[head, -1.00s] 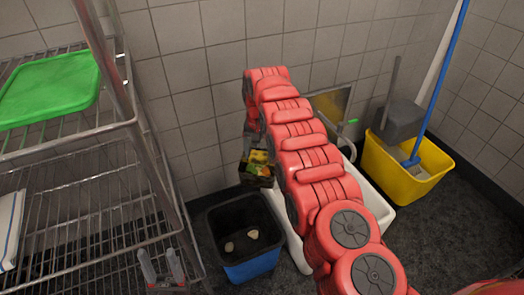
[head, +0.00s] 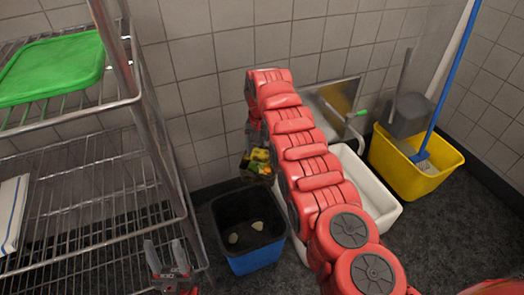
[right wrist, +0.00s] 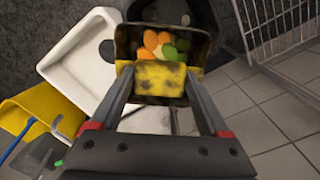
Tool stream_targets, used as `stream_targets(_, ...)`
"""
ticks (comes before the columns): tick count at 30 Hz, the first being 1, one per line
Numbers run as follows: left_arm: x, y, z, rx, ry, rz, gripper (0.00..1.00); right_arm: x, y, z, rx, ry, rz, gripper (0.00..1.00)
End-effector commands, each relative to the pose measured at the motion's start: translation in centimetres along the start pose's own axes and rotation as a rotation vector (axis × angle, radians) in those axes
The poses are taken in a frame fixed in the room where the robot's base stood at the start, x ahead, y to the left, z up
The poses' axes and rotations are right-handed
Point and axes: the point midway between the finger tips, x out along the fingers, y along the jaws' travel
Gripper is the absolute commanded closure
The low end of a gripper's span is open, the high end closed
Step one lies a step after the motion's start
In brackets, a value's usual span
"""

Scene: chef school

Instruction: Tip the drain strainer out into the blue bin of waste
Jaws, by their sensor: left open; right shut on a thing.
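The drain strainer (head: 248,169), a dark square basket with a yellow grip tab, hangs from my right gripper (head: 257,140), which is partly hidden behind my own arm. In the right wrist view the gripper (right wrist: 159,78) is shut on the yellow tab, and orange and green food bits lie inside the strainer (right wrist: 128,43). The blue bin (head: 252,262) stands on the floor, below the strainer and a little in front of it, with two pale pieces inside. My left gripper (head: 170,262) is open and empty at the lower left, left of the bin.
A wire shelf rack (head: 90,190) with a green board (head: 50,70) stands at left, close to the bin. A white basin (head: 370,180) is right of the bin, partly behind my arm. A yellow mop bucket (head: 420,178) stands further right. A tiled wall closes the back.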

Motion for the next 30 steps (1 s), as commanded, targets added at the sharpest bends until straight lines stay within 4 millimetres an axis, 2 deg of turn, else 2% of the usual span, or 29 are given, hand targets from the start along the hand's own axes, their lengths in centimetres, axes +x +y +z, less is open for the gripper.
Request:
stream_targets(17,-1.3,0.1,0.2,0.0,0.0,0.0,0.5,1.8,-0.7,0.2,0.015,0.006,-0.002,1.0)
stream_targets(30,-3.6,0.2,0.6,0.0,0.0,0.0,0.5,5.5,-1.5,0.9,0.056,0.002,0.003,1.0)
